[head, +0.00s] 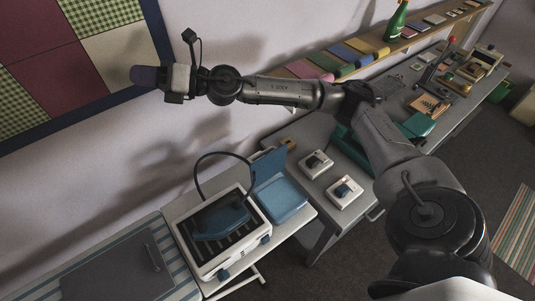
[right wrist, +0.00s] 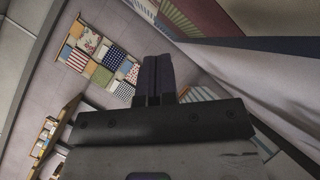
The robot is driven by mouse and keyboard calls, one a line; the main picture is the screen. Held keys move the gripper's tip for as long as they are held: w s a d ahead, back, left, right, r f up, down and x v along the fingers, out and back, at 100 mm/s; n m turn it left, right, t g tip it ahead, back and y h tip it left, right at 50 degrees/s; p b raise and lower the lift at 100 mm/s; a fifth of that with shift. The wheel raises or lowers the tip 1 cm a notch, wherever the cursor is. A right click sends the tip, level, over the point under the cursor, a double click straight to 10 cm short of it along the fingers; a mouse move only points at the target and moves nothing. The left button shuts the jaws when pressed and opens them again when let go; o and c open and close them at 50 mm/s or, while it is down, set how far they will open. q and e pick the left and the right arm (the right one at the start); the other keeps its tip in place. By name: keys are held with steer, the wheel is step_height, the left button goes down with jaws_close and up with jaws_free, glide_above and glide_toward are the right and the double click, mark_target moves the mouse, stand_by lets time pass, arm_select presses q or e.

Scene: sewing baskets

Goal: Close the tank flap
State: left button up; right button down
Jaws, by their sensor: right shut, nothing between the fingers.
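A steam ironing station (head: 183,232) with a white body and a blue iron (head: 221,221) resting on its top stands at the lower middle of the head view. At its right is a blue tank (head: 287,207). A blue flap (head: 269,167) stands raised at the tank's back edge, so it looks open. My right gripper (head: 140,76) is shut and empty, high by the wall at the upper left, far from the flap. Its closed dark fingers also show in the right wrist view (right wrist: 154,78). My left gripper is not in view.
A striped ironing board (head: 157,234) lies left of the station. Two small white boxes with dark knobs (head: 316,163) sit on the grey table to the right. A patchwork quilt (head: 103,55) hangs on the wall near my right gripper. A cable arches over the station.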

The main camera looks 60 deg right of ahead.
step_height(320, 180, down, 9)
steer(key=s+d+n+g, duration=0.2)
steer(key=d+n+g, duration=0.1)
steer(key=n+g, duration=0.45)
steer(key=n+g+h, duration=0.7)
steer(key=g+h, duration=0.3)
steer(key=g, duration=0.4)
glide_toward(267, 151)
steer(key=shift+s+a+r+p+x, duration=0.15)
steer(key=shift+p+x, duration=0.15)
steer(key=shift+x, duration=1.2)
steer(key=shift+s+a+p+x, duration=0.15)
steer(key=shift+s+p+x, duration=0.1)
steer(key=shift+x, duration=1.3)
steer(key=shift+s+a+r+p+x, duration=0.15)
steer(key=shift+p+x, duration=0.15)
steer(key=shift+x, duration=1.2)
steer(key=shift+w, duration=0.1)
